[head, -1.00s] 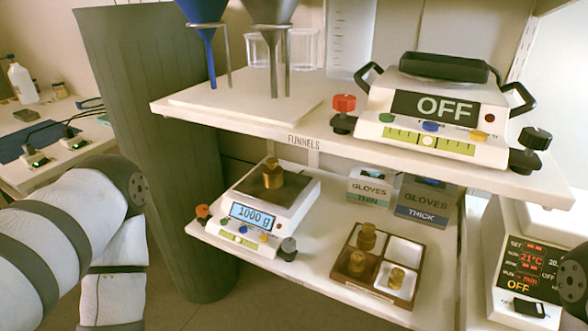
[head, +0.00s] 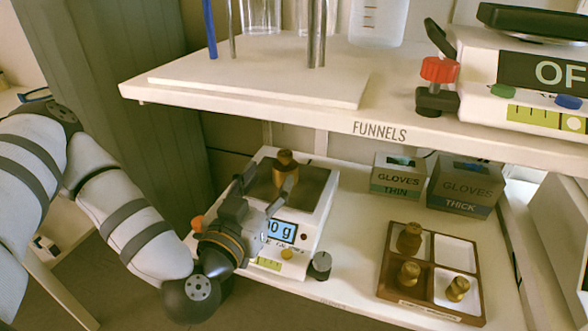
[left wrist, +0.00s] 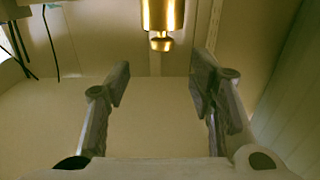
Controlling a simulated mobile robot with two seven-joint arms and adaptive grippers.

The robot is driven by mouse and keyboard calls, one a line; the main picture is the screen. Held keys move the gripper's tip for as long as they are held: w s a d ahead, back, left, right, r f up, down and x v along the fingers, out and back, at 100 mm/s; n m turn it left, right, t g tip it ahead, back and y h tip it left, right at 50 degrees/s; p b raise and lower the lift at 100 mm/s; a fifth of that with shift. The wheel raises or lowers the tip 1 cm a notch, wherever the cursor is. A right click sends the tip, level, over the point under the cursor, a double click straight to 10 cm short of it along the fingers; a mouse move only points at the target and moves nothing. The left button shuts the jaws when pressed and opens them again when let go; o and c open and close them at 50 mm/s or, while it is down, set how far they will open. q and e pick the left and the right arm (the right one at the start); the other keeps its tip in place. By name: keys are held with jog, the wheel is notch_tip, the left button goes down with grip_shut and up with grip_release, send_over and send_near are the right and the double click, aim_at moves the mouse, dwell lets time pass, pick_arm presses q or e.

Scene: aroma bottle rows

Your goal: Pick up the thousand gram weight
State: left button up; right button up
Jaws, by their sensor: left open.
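The brass thousand gram weight (head: 286,172) stands upright on the dark pan of the white scale (head: 318,222) on the lower shelf. The scale's display is partly covered by my left gripper and shows "0 g" at its end. My left gripper (head: 266,188) is in front of the weight, over the near part of the scale, with its fingers open and pointing at the weight. In the left wrist view the weight (left wrist: 162,20) shows at the top, between and beyond the two open fingers (left wrist: 160,85). My right gripper is not in view.
A wooden tray (head: 432,262) with several smaller brass weights lies to the right. Glove boxes (head: 398,176) stand behind it. The upper shelf (head: 270,110), marked FUNNELS, hangs above the scale.

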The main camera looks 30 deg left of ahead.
aim_at(282, 158)
pick_arm(q)
jog(key=x, duration=0.9)
jog(key=shift+w+a, duration=0.2)
jog(key=shift+w, duration=0.2)
grip_shut()
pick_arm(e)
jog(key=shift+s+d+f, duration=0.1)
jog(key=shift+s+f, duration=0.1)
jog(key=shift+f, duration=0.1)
pick_arm(q)
notch_tip(282, 158, up, 10)
jog(key=p, duration=0.3)
jog(key=shift+r, duration=0.2)
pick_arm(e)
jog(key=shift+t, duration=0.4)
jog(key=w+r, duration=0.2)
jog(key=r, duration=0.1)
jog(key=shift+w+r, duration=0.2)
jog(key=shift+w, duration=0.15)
